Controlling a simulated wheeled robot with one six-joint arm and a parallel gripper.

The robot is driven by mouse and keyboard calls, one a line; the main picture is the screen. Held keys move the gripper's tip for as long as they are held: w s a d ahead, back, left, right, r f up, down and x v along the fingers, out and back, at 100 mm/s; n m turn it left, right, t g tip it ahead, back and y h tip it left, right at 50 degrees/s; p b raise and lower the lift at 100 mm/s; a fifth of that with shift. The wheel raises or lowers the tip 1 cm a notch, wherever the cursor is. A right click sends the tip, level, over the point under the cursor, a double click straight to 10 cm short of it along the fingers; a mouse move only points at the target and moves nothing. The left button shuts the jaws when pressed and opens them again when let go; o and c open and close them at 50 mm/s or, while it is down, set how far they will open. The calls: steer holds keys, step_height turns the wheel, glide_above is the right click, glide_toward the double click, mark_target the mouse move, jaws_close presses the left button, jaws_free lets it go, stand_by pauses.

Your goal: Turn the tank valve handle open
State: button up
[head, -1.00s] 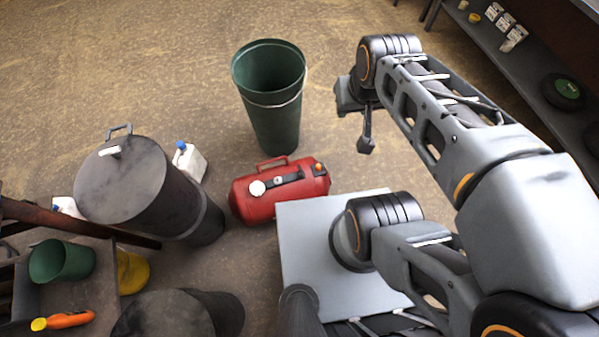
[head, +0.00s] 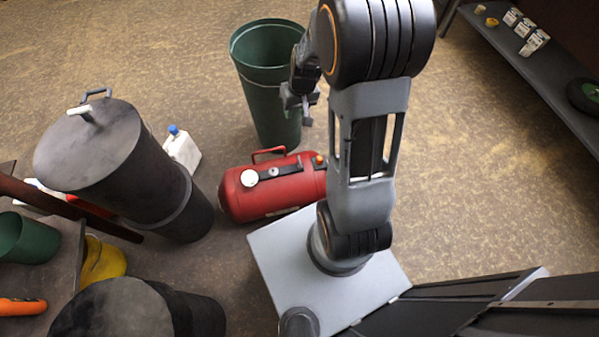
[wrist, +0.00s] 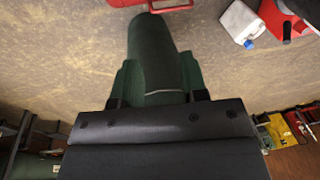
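The red tank (head: 272,186) lies on its side on the floor in the middle of the head view, with a red carry handle, a black strip and a white round dial. A small orange knob (head: 319,160) shows at its right end, beside my arm; I cannot tell for sure whether it is the valve handle. My gripper (head: 298,108) hangs above and behind the tank, in front of the green bin, apart from both. Its fingers look spread and empty. In the wrist view the gripper (wrist: 158,98) shows dark finger stubs apart, and the tank (wrist: 125,3) is cut off by the top edge.
The tall green bin (head: 263,50) stands behind the tank. A dark drum (head: 150,165) and a white jug (head: 183,150) stand left of it. Another dark drum (head: 125,312) is at the front. A shelf (head: 535,65) runs along the right. Floor right of my arm is clear.

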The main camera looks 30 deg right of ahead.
steer(key=m+g+b, duration=0.1)
steer(key=b, duration=0.6)
glide_toward(300, 163)
steer(key=shift+y, duration=0.4)
steer(key=f+b, duration=0.1)
steer(key=f, duration=0.2)
steer(key=f+b, duration=0.2)
steer(key=f, duration=0.1)
steer(key=f+b, duration=0.1)
steer(key=f, duration=0.3)
steer(key=shift+w+a, duration=0.35)
steer(key=shift+c, duration=0.2)
jaws_close()
